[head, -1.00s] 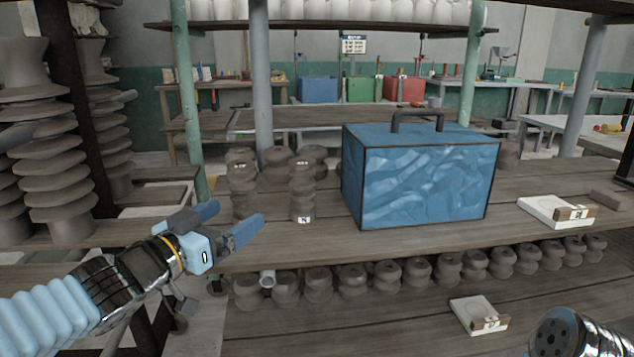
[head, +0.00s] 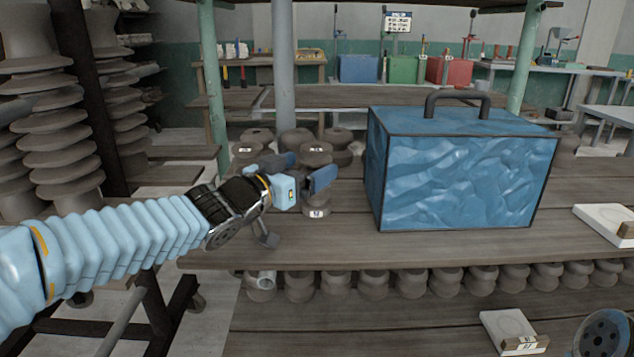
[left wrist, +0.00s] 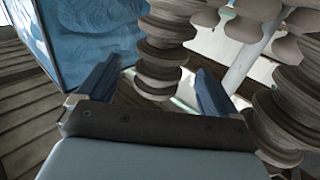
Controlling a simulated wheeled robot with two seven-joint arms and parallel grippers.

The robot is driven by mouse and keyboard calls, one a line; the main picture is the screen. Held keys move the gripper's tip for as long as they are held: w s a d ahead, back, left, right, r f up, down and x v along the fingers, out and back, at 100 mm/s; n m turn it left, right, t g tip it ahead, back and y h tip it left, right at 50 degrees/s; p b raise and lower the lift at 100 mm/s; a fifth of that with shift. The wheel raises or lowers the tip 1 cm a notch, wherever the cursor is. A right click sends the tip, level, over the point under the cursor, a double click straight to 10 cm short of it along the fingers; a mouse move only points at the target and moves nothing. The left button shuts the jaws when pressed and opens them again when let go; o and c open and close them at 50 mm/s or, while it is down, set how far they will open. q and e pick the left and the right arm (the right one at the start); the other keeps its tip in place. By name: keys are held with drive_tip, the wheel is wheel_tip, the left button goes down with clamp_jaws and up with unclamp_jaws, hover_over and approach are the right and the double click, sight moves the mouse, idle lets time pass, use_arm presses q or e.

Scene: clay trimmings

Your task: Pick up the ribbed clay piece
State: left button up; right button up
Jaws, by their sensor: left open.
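The ribbed clay piece (head: 317,158) is a grey-brown stacked form with small white labels, standing upright on the wooden shelf left of the blue case. My left gripper (head: 303,172) is open in front of it and hides its middle in the head view. In the left wrist view the ribbed piece (left wrist: 160,55) stands upright between and beyond the two open fingers (left wrist: 157,88); I cannot tell whether either finger touches it. My right gripper is not in view.
A large blue case (head: 460,175) stands close to the right. Other ribbed pieces (head: 250,150) stand left and behind. A row of clay pieces (head: 415,283) sits on the shelf below, with a white box (head: 508,328). The shelf's front strip (head: 400,250) is clear.

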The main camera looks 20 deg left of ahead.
use_arm(q)
drive_tip(key=x, duration=0.5)
drive_tip(key=shift+w+b, duration=0.15)
drive_tip(key=shift+b, duration=0.15)
drive_tip(key=c, duration=1.4)
drive_tip(key=shift+c, duration=0.6)
drive_tip(key=shift+r, duration=0.2)
